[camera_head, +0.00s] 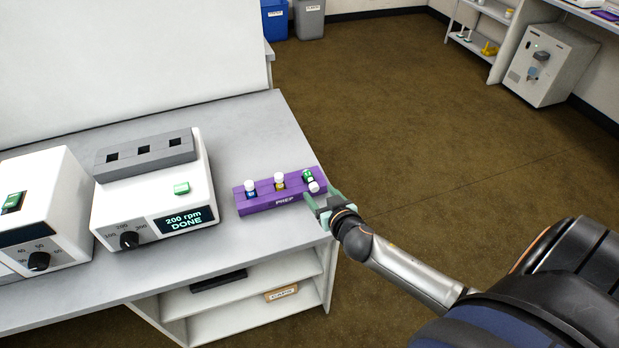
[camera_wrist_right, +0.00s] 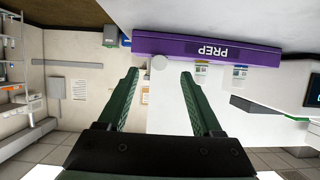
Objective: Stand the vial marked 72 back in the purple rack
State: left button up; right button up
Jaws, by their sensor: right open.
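The purple rack (camera_head: 262,203), marked PREP, stands at the bench's right end; it also shows at the top of the right wrist view (camera_wrist_right: 265,55). A vial with a green band (camera_head: 308,175) and a white cap is tilted at the rack's right end, cap toward my right gripper. Its number is not readable. In the right wrist view a round white cap (camera_wrist_right: 158,62) faces me between the fingers. My right gripper (camera_head: 322,205) is open beside the rack's right end, with no grip on the vial; its fingers also show in the right wrist view (camera_wrist_right: 160,74). My left gripper is not in view.
A blue vial (camera_head: 251,194) and a yellow vial (camera_head: 280,186) stand upright in the rack. A white shaker (camera_head: 150,200) reading "200 rpm DONE" with a grey block (camera_head: 146,154) stands to the left. The bench's right edge is close to the rack.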

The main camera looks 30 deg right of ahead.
aim_at(315, 187)
jog(key=shift+x, duration=2.3)
jog(key=shift+r, duration=0.15)
jog(key=shift+c, duration=0.2)
grip_shut()
